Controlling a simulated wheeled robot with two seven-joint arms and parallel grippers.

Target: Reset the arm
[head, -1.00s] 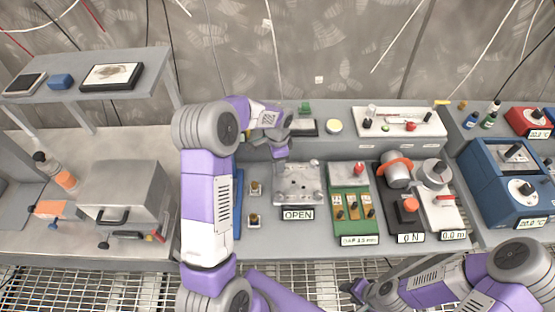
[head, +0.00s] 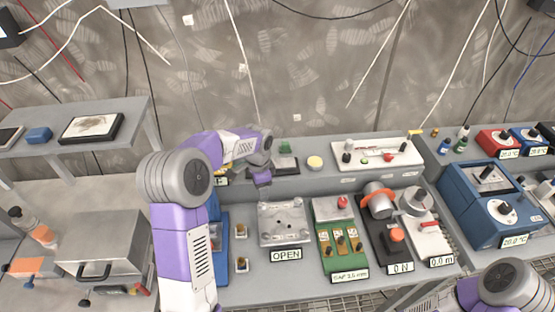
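My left arm rises from the bottom left of the middle and bends over the bench. Its gripper (head: 262,176) hangs above the back of the bench, behind the metal plate labelled OPEN (head: 284,222). I cannot make out whether its fingers are apart, and I see nothing clearly held in it. My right arm shows only as a purple and grey link at the bottom right corner. The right gripper is outside the picture.
A green gap device (head: 341,250), a dark device reading 0 N (head: 391,243) and a blue unit (head: 490,205) stand to the right. A grey metal box (head: 105,240) stands on the left. A raised shelf (head: 130,118) holds a dark tablet.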

